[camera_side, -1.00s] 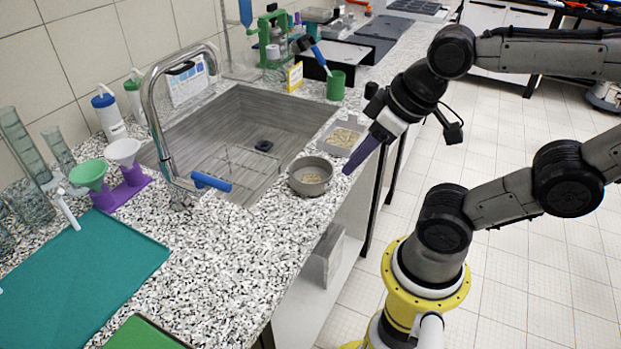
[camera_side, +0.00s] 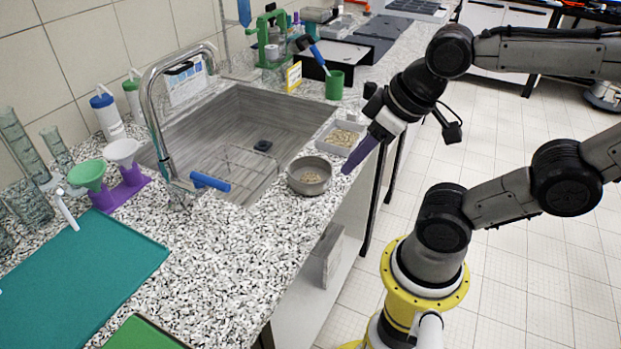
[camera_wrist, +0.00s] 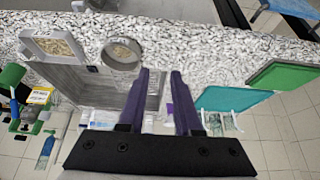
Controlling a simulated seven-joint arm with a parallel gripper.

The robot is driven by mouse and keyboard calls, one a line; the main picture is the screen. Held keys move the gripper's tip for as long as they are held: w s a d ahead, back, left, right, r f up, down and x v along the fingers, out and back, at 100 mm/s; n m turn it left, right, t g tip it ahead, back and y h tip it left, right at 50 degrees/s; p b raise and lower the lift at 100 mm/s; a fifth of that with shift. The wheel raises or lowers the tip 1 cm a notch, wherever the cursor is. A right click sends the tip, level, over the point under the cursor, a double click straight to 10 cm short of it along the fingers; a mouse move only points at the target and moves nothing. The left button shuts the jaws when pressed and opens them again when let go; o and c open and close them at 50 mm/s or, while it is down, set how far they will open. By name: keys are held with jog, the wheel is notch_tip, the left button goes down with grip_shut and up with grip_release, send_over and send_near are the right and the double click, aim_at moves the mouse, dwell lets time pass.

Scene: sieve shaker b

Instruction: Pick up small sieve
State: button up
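The small sieve (camera_side: 309,189) is a round grey pan with a pale grainy patch inside. It stands upright on the speckled counter, at the sink's front right corner. In the wrist view the sieve (camera_wrist: 122,67) lies above and left of my fingertips. My gripper (camera_side: 347,170) has long purple fingers and hangs tilted just right of the sieve at the counter's front edge, apart from it. In the wrist view my gripper (camera_wrist: 160,73) is open, with a clear gap between its two fingers and nothing in it.
A square grey tray of grains (camera_side: 325,137) stands behind the sieve. The sink (camera_side: 225,120) and its tap (camera_side: 152,105) with blue handle lie to the left. A green cup (camera_side: 335,86) stands farther back. Bare counter (camera_side: 230,260) lies in front, beside a teal mat (camera_side: 80,280).

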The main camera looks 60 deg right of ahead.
jog(key=shift+o, duration=0.6)
notch_tip(320, 180, up, 2)
jog(key=w+m+g, duration=0.1)
jog(key=m, duration=0.7)
jog(key=m+g, duration=0.5)
jog(key=m, duration=0.5)
send_over(331, 175)
notch_tip(331, 175, down, 10)
jog(key=shift+f, duration=2.9)
